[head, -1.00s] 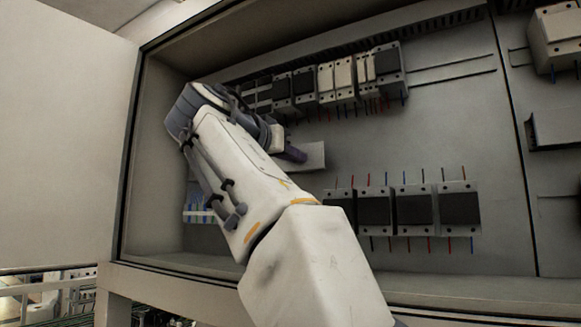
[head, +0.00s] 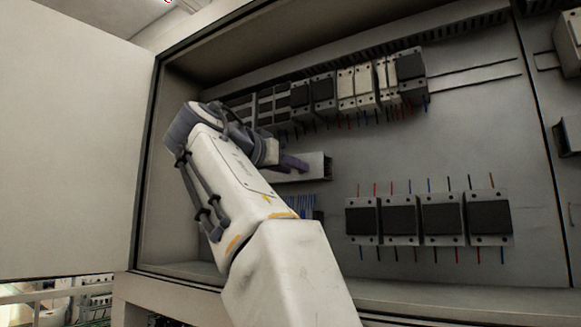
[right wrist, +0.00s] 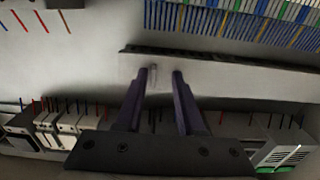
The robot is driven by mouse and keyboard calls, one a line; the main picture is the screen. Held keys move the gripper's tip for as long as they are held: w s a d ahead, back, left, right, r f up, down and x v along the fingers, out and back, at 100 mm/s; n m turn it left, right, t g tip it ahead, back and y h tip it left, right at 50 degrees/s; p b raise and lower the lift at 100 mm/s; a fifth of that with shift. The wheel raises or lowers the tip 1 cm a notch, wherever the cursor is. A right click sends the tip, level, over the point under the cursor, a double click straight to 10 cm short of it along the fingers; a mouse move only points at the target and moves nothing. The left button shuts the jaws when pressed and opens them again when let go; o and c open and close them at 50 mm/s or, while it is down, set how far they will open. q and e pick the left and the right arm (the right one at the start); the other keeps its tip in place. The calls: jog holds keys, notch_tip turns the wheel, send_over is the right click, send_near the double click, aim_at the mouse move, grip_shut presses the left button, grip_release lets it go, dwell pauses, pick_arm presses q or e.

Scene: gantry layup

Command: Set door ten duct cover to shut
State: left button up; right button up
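A pale grey duct with its cover (head: 312,167) runs along the cabinet's back panel, partly hidden behind my right arm in the head view. It crosses the right wrist view as a long light bar (right wrist: 235,76) with a dark edge. My right gripper (right wrist: 160,74) is at the duct, its two dark purple fingers apart. A small pale upright tab (right wrist: 153,75) shows between the fingertips, with a gap on each side. I cannot tell whether the fingers touch the duct, or whether its cover is open or shut. My left gripper is not in view.
A row of black and white modules (head: 359,88) is above the duct, and larger dark-faced modules (head: 441,219) are at lower right. Blue-topped terminals (right wrist: 235,18) lie close to the duct. The open cabinet door (head: 75,150) stands at left. Bare panel lies right of the duct.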

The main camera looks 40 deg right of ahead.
jog(key=shift+s, duration=0.2)
jog(key=b+v, duration=0.1)
jog(key=v, duration=0.9)
jog(key=shift+a+b, duration=0.2)
jog(key=shift+b, duration=0.1)
